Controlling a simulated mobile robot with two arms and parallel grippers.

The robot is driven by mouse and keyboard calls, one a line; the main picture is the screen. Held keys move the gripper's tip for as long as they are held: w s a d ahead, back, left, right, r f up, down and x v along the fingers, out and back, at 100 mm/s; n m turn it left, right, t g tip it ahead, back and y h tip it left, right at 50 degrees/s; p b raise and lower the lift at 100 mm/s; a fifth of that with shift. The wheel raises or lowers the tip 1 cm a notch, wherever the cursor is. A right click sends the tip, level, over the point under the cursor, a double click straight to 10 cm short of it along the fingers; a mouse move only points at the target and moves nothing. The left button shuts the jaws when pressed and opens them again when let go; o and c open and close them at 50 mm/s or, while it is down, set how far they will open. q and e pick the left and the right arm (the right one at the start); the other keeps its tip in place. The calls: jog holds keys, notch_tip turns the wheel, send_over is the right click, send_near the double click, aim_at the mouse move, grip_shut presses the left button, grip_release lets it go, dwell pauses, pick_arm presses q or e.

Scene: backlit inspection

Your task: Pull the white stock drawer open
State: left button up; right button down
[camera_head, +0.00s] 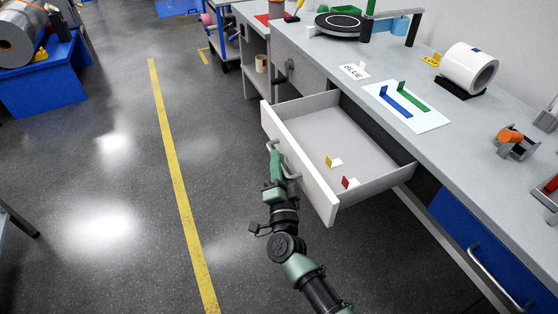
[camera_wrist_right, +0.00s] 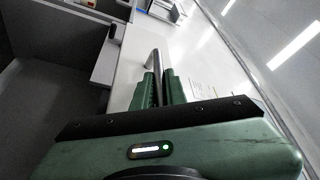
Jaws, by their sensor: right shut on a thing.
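The white stock drawer (camera_head: 302,163) is pulled well out from under the grey workbench in the head view. Its inside shows, with a yellow-tabbed piece (camera_head: 332,161) and a red-tabbed piece (camera_head: 349,183) lying in it. My right gripper (camera_head: 279,170) is at the drawer's front, shut on its bar handle (camera_head: 290,171). In the right wrist view the handle (camera_wrist_right: 155,62) runs between the two green fingers (camera_wrist_right: 158,88). The drawer's white front (camera_wrist_right: 131,65) shows there too. My left gripper is not in view.
The workbench top (camera_head: 447,139) holds a white sheet (camera_head: 407,119) with blue and green pieces, a white roll (camera_head: 469,68) and an orange tool (camera_head: 510,136). A blue drawer (camera_head: 475,238) is at right. Open floor with a yellow line (camera_head: 176,172) lies left.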

jog(key=c, duration=1.7)
grip_release()
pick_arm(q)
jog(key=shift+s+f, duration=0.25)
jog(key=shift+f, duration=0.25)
pick_arm(e)
jog(key=v, duration=0.8)
